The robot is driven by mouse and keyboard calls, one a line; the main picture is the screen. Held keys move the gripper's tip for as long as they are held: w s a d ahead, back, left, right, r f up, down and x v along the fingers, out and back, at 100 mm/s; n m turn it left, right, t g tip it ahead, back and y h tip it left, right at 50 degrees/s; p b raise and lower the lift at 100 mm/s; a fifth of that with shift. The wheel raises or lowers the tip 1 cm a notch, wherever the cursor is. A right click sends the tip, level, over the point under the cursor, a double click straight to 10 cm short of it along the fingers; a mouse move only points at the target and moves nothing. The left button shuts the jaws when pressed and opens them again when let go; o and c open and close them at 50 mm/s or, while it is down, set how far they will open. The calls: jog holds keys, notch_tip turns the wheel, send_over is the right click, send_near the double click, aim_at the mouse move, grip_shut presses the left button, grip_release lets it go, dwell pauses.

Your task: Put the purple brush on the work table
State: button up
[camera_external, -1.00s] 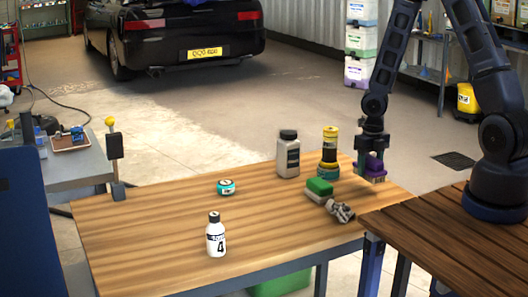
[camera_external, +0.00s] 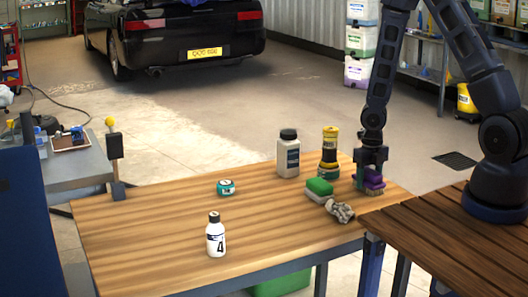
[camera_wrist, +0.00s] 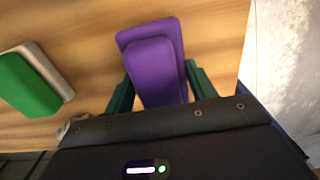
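The purple brush (camera_external: 374,178) is at the far right corner of the wooden work table (camera_external: 160,222), with its pale bristles facing down, at or close to the tabletop. In the wrist view the purple brush (camera_wrist: 156,72) lies between the two green fingers of my gripper (camera_wrist: 160,78). In the external view my gripper (camera_external: 370,176) reaches down around the brush from above. The fingers are very close to its sides. I cannot tell whether they press on it or stand slightly apart.
A yellow-black bottle (camera_external: 330,150) and a grey bottle (camera_external: 288,155) stand behind. A small tin (camera_external: 226,188) and white bottle (camera_external: 215,237) stand further left. The front middle is clear.

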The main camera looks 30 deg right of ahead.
jog(key=o, duration=0.4)
jog(key=shift+c, duration=0.2)
jog(key=shift+r, duration=0.1)
